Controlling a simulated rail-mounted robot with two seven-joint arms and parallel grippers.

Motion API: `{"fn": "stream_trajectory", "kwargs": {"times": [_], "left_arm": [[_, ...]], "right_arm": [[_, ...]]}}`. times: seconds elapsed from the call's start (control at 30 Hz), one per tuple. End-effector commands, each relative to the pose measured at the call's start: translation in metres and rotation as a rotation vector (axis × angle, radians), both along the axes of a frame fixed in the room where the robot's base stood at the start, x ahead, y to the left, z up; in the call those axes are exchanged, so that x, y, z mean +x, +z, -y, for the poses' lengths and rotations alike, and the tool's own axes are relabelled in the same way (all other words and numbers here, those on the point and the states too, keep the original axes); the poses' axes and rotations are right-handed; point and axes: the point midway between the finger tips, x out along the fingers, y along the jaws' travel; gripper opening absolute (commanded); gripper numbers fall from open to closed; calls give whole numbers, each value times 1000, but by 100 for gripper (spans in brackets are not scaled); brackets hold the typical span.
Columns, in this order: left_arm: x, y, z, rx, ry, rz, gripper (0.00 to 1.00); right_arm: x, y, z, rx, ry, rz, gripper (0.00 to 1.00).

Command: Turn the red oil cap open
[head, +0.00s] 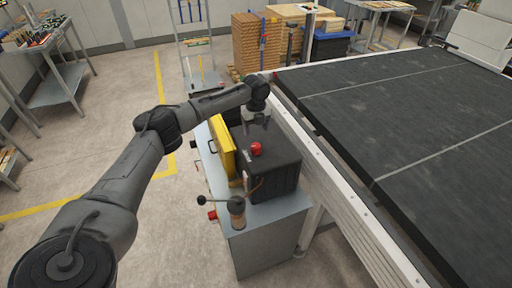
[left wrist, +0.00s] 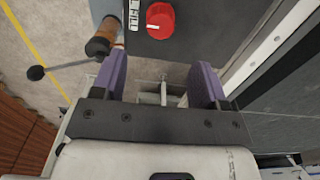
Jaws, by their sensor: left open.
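The red oil cap (head: 256,149) sits on top of a dark box-shaped tank (head: 273,172) on a grey cabinet. In the left wrist view the red cap (left wrist: 160,20) shows at the top, beside a "FILL" label (left wrist: 133,14). My left gripper (head: 257,123) points down, above and slightly behind the cap in the head view. In the left wrist view its two purple fingers (left wrist: 161,76) are spread with nothing between them. The cap lies beyond the fingertips, apart from them. My right gripper is not in view.
A yellow panel (head: 222,147) stands left of the tank. A lever with a black knob and a brown cylinder (head: 237,206) stand in front. Open floor lies left.

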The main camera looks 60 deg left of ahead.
Motion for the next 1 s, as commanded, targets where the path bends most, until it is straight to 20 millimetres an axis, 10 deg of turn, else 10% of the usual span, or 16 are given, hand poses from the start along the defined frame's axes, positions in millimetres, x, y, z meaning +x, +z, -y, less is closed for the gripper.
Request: {"fn": "stream_trajectory", "kwargs": {"times": [0.5,1.0], "left_arm": [[0,-84,0,1,1,-1,67],[0,-99,0,1,2,0,67]], "right_arm": [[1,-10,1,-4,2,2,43],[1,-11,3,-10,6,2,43]]}}
